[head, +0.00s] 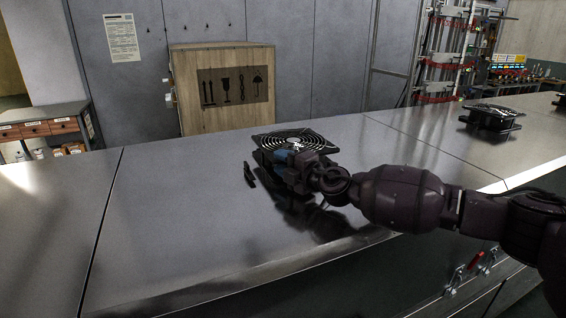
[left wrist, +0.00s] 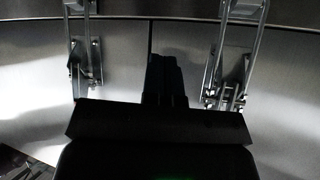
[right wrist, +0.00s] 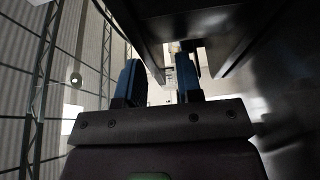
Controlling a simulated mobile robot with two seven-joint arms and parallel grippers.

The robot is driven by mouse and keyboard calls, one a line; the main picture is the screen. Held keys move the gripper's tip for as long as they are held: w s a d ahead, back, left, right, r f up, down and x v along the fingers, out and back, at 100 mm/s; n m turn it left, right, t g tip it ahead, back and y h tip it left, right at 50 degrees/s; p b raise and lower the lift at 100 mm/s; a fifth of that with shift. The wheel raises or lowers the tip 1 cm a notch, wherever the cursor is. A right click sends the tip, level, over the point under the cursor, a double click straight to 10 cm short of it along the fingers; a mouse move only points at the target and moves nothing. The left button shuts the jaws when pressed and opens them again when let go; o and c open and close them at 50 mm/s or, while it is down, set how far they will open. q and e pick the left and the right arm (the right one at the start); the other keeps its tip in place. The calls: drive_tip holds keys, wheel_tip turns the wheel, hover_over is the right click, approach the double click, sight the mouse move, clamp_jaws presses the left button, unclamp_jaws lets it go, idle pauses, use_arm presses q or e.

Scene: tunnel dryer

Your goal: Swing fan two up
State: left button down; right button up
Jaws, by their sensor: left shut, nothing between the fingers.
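A black fan (head: 294,138) with a round wire guard sits on the shiny metal dryer top in the head view. My right gripper (head: 285,158), with blue fingers, is at the fan's near side, low over the metal. In the right wrist view its two fingers (right wrist: 158,82) stand apart, with a bright gap between them. Dark bodies fill the top of that view close to the fingertips; contact is unclear. A second black fan (head: 491,117) sits farther right. I see no number on either fan. My left gripper (left wrist: 164,78) is shut and empty, before a metal panel.
A small black bar (head: 249,174) stands left of the near fan. A wooden crate (head: 224,88) stands behind the dryer top (head: 170,215). Metal latches (left wrist: 236,55) flank my left gripper.

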drive_tip(key=shift+c, duration=0.3)
clamp_jaws()
drive_tip(key=shift+r, duration=0.15)
drive_tip(key=shift+w+a+r+m+g+h, duration=0.15)
drive_tip(key=shift+w+r+g+h, duration=0.1)
drive_tip(key=shift+r, duration=0.5)
drive_tip(key=shift+w+r+m+g+h, duration=0.15)
drive_tip(key=shift+w+r+g+h, duration=0.1)
drive_tip(key=shift+r, duration=0.45)
drive_tip(key=r, duration=0.1)
drive_tip(key=w+r, duration=0.1)
drive_tip(key=r, duration=0.1)
drive_tip(key=w+r, duration=0.1)
drive_tip(key=shift+w+a+r+p, duration=0.15)
drive_tip(key=shift+a+r+p, duration=0.1)
drive_tip(key=shift+a+p, duration=0.1)
drive_tip(key=shift+w+a+r, duration=0.15)
drive_tip(key=shift+w+r, duration=0.3)
drive_tip(key=shift+r, duration=0.15)
drive_tip(key=shift+w+a+r, duration=0.15)
drive_tip(key=shift+w+r, duration=0.25)
drive_tip(key=shift+r, duration=0.15)
drive_tip(key=shift+w+a+r+g+h, duration=0.2)
drive_tip(key=shift+w+r+g+h, duration=0.15)
drive_tip(key=shift+w+r, duration=0.4)
drive_tip(key=shift+w, duration=0.1)
